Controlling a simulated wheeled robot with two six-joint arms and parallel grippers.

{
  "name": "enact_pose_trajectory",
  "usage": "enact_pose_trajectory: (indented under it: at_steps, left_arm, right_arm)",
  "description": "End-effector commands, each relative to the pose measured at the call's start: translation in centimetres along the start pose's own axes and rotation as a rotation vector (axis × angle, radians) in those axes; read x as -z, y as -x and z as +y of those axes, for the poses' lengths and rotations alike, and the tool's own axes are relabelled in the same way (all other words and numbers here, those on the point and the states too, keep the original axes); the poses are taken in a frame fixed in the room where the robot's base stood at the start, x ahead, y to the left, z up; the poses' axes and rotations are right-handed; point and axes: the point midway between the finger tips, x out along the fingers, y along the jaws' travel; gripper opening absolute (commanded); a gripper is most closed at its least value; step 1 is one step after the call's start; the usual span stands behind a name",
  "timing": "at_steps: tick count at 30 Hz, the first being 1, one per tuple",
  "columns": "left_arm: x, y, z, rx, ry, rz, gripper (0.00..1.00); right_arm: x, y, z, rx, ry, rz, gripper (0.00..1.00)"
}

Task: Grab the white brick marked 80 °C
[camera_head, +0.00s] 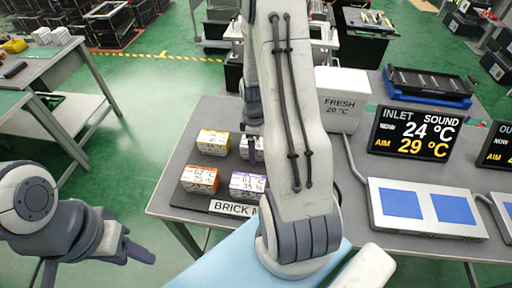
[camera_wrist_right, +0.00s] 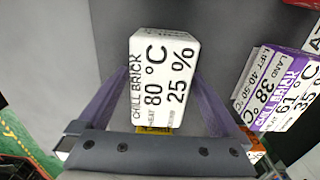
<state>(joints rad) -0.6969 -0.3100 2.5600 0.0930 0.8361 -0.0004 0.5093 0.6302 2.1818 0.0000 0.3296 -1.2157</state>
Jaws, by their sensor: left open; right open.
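The white brick (camera_wrist_right: 163,75) shows in the right wrist view, printed "CHILL BRICK", "80 °C" and "25 %". My right gripper (camera_wrist_right: 160,98) is open, with one purple-grey finger on each side of this brick; whether they touch it I cannot tell. In the head view my right gripper (camera_head: 251,151) is at the bricks on the table, partly covered by my own arm, and the white brick cannot be made out clearly. My left gripper (camera_head: 135,250) is open and empty at the lower left, away from the bricks.
A purple-marked brick (camera_head: 247,184), an orange brick (camera_head: 200,179) and a yellow brick (camera_head: 212,142) stand close by on the grey table (camera_head: 180,205). A white "FRESH 20 °C" box (camera_head: 341,98), an inlet display (camera_head: 414,134) and a panel with blue squares (camera_head: 428,208) are to the right.

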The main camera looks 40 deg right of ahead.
Motion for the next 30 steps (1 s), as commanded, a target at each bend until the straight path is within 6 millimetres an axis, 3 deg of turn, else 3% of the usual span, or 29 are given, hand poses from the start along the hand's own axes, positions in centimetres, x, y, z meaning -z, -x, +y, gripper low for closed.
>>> enact_pose_trajectory:
  at_steps: [20, 21, 28, 29, 30]
  left_arm:
    - [-0.01, -0.15, -0.01, 0.0, 0.0, 0.0, 0.5]
    - [-0.01, -0.15, -0.01, 0.0, 0.0, 0.0, 0.5]
    - [-0.01, -0.15, -0.01, 0.0, 0.0, 0.0, 0.5]
    - [-0.01, -0.15, -0.01, 0.0, 0.0, 0.0, 0.5]
    - [-0.01, -0.14, -0.01, 0.0, 0.0, 0.0, 0.5]
  right_arm:
    - [0.03, -0.46, 0.0, 0.0, 0.001, 0.0, 1.0]
    - [0.03, -0.46, 0.0, 0.0, 0.0, 0.0, 0.96]
    - [0.02, -0.47, -0.01, 0.0, 0.0, 0.0, 0.08]
    - [0.02, -0.47, -0.01, 0.0, 0.0, 0.0, 0.0]
    - [0.03, -0.43, 0.01, -0.001, 0.0, 0.0, 0.0]
